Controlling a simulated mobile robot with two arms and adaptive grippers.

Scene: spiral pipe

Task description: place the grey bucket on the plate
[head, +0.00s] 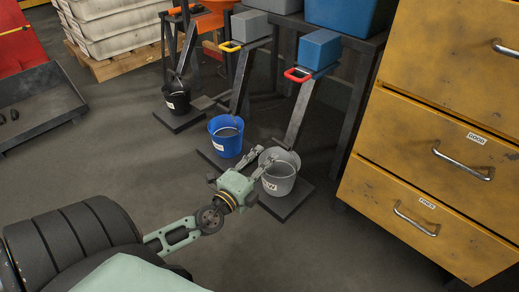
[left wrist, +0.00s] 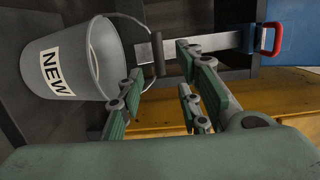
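The grey bucket (head: 279,177), marked NEW, appears upright over the dark plate (head: 292,207) below the red-handled chute. Contact under its base is not clear. In the left wrist view the bucket (left wrist: 52,60) fills the left side, with its wire handle raised and its black grip (left wrist: 157,58) by the fingertips. My left gripper (head: 258,160) is beside the bucket's rim on its left. Its fingers (left wrist: 160,70) are apart, with the handle grip showing between them, not visibly clamped. My right gripper is not in view.
A blue bucket (head: 226,136) stands just left of the grey one, and a black bucket (head: 177,98) stands farther back. The red-handled chute (head: 297,112) rises close behind. Yellow drawers (head: 430,150) bound the right. Open floor (head: 130,140) lies left.

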